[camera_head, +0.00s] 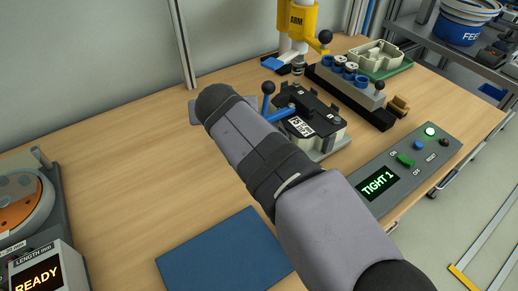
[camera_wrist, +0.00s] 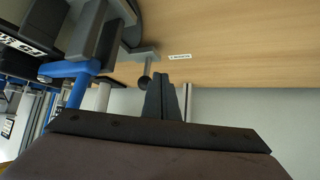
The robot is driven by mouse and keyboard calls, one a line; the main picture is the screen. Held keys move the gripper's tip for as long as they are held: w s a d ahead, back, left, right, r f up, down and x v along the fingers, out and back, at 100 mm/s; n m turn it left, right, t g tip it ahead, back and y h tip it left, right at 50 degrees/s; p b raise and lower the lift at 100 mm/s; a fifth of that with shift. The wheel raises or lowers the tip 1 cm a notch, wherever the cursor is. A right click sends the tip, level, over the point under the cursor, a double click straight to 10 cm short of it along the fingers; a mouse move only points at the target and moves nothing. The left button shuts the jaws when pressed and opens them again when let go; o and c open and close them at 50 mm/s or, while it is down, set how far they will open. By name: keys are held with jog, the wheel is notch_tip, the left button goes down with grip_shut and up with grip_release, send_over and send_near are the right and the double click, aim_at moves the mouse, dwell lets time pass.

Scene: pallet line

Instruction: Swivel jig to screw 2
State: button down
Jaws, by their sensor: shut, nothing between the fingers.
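The jig (camera_head: 318,122) stands on the bench in the head view, a black-topped block with a white label on a grey base. My arm crosses in front and hides part of the jig's near side. In the wrist view my gripper (camera_wrist: 170,80) is shut and empty. A small dark round knob (camera_wrist: 145,82) shows just left of the fingertips; I cannot tell if they touch. Blue lever parts (camera_wrist: 70,70) and the jig's dark body (camera_wrist: 42,25) are further left.
A black rack with blue cups (camera_head: 345,88) is to the right. The control box (camera_head: 404,170) reads TIGHT 1.

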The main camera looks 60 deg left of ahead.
jog(key=shift+w+a, duration=0.25)
jog(key=shift+a, duration=0.1)
jog(key=shift+f, duration=0.1)
dwell(0.6)
jog(key=shift+s+d+f+b, duration=0.15)
jog(key=shift+s+d+b, duration=0.05)
jog(key=shift+s+b, duration=0.3)
jog(key=s+b, duration=0.1)
jog(key=s+d+b, duration=0.1)
jog(key=b, duration=0.1)
jog(key=shift+s+d+f, duration=0.1)
jog(key=shift+d+f, duration=0.15)
jog(key=shift+f, duration=0.15)
jog(key=s+d+r, duration=0.4)
jog(key=s+r, duration=0.2)
jog(key=r, duration=0.1)
jog(key=shift+s+d, duration=0.15)
jog(key=shift+r, duration=0.15)
